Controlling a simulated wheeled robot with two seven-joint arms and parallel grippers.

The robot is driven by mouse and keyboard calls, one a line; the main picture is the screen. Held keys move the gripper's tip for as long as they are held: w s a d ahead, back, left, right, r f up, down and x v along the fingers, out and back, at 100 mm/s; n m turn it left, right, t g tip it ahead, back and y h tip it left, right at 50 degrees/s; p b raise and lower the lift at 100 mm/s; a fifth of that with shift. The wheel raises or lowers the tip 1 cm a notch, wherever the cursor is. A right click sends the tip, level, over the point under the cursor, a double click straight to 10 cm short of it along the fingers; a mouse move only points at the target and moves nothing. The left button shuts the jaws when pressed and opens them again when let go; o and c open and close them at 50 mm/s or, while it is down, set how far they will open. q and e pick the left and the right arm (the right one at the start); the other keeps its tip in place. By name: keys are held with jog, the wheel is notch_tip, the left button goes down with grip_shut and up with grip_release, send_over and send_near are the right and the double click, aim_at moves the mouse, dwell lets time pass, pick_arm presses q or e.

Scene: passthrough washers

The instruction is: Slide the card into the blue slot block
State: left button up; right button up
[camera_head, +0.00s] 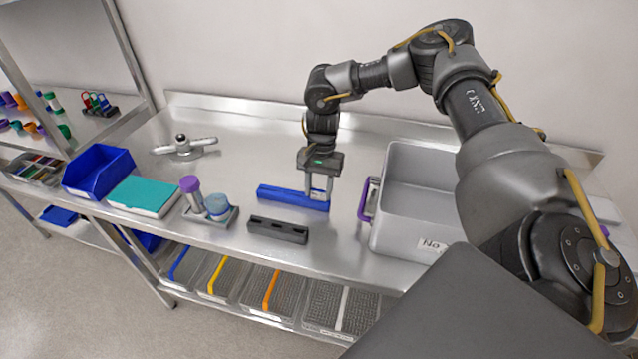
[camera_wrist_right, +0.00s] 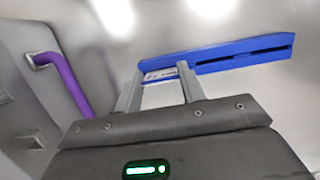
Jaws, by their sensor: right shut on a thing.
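The blue slot block (camera_head: 285,197) lies on the steel bench, and its long dark slot shows in the right wrist view (camera_wrist_right: 240,60). My right gripper (camera_head: 318,196) points down at the right end of the block. In the right wrist view its two fingers (camera_wrist_right: 158,80) stand apart with a thin pale card (camera_wrist_right: 161,74) between their tips. The card is right at the left end of the block. Whether its edge is inside the slot cannot be told. The right part of the slot looks empty. My left gripper is out of view.
A grey bin (camera_head: 405,225) with a purple handle (camera_head: 367,199) stands close right of the gripper. A dark slotted block (camera_head: 278,229) lies in front. The bench behind is mostly clear.

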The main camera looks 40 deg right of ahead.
jog(key=o, duration=1.7)
jog(key=shift+s+a+p+v, duration=0.15)
jog(key=shift+a+p+v, duration=0.05)
jog(key=shift+p+v, duration=0.9)
jog(key=shift+s+a+p+v, duration=0.15)
jog(key=shift+a+p+v, duration=0.1)
jog(key=shift+p+v, duration=0.85)
jog(key=shift+s+a+p+v, duration=0.1)
jog(key=shift+a+p+v, duration=0.1)
jog(key=shift+p+v, duration=0.9)
jog(key=shift+r, duration=0.3)
